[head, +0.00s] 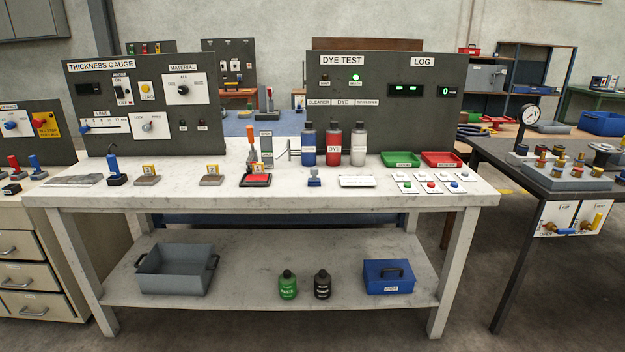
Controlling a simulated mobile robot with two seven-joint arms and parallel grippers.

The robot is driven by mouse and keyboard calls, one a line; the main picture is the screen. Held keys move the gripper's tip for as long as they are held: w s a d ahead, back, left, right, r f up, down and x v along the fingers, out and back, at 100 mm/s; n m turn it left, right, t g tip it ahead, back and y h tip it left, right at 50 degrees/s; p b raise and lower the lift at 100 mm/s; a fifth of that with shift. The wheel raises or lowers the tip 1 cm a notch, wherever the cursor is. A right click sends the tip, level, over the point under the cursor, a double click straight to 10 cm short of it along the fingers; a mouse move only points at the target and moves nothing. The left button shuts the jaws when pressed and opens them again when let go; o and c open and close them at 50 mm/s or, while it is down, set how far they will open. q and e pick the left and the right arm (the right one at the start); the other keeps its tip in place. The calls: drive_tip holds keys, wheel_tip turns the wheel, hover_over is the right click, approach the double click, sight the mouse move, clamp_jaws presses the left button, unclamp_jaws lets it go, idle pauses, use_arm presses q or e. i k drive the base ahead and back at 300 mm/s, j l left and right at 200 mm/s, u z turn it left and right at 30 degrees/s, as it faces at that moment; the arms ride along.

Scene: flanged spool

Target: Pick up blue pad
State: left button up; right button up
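No thing in the head view is plainly labelled as a blue pad. A small blue piece (314,178) stands at the middle front of the white workbench (220,188), left of a white tray (357,181). A small blue disc (453,184) lies on one of the white cards (405,188) at the bench's right end, among red, green and white discs. I cannot tell which of these is the pad. Neither of my grippers is in view.
Blue (308,146), red (333,143) and white (358,146) bottles stand behind the blue piece. Green (400,159) and red (441,159) trays are behind the cards.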

sight(314, 181)
drive_tip(key=i+l+u, duration=0.15)
drive_tip(key=u, duration=0.2)
drive_tip(key=i+l+u, duration=0.5)
drive_tip(key=u, duration=0.15)
